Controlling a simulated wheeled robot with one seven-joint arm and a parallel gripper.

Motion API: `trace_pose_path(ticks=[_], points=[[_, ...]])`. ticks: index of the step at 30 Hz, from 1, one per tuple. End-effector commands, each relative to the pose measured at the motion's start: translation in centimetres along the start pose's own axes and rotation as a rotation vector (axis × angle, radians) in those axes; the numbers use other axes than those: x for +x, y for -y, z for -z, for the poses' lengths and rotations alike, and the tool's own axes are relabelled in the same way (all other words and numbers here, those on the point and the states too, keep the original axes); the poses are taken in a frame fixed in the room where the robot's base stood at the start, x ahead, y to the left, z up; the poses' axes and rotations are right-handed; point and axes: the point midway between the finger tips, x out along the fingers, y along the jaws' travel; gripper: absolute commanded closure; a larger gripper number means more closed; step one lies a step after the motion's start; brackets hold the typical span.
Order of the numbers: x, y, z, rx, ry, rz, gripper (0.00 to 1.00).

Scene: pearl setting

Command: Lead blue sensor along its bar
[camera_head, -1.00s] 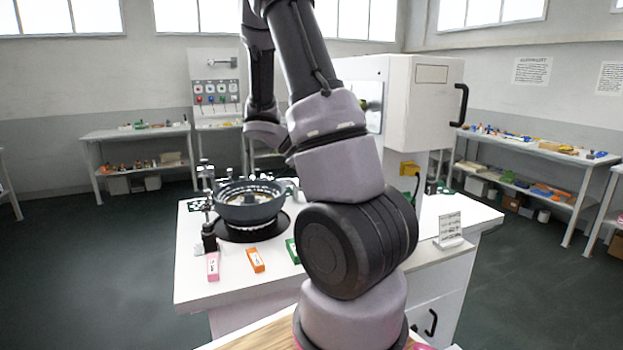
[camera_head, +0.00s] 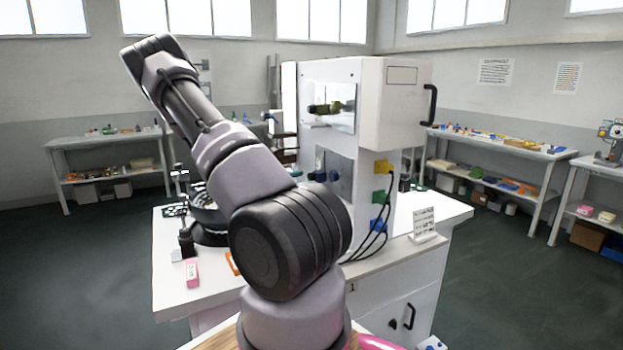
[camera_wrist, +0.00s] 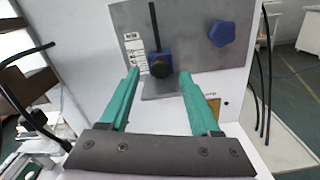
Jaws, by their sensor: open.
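The blue sensor (camera_wrist: 160,65) is a small blue block with a dark round knob, in the wrist view. It sits at the lower end of a thin dark upright bar (camera_wrist: 153,22) on a grey metal panel (camera_wrist: 190,18). My gripper (camera_wrist: 159,76) is open, its two teal fingers pointing at the panel, one on each side of the sensor as seen. I cannot tell whether a finger touches it. A blue five-sided knob (camera_wrist: 222,33) is to the right. In the head view my gripper is not clearly visible, and small blue parts (camera_head: 333,176) show on the machine's panel.
The white machine (camera_head: 395,110) stands on a white bench (camera_head: 440,220). Black cables (camera_head: 375,240) hang from coloured connectors (camera_head: 383,167); cables also hang at both sides in the wrist view (camera_wrist: 264,70). A small printed label (camera_wrist: 133,50) is left of the sensor.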

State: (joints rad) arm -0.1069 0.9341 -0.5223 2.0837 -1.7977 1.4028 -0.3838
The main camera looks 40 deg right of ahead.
Motion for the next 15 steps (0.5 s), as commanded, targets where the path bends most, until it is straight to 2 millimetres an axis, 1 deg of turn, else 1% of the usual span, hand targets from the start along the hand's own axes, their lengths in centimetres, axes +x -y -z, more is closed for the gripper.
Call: trace_pose_path(ticks=[1, 6, 10, 15], points=[[1.1, 0.1, 0.0, 0.001, 0.002, 0.005, 0.36], [3.7, 0.1, 0.0, 0.0, 0.0, 0.003, 0.36], [4.7, 0.0, 0.0, 0.001, -0.001, 0.002, 0.36], [5.2, 0.0, 0.0, 0.001, -0.001, 0.001, 0.36]])
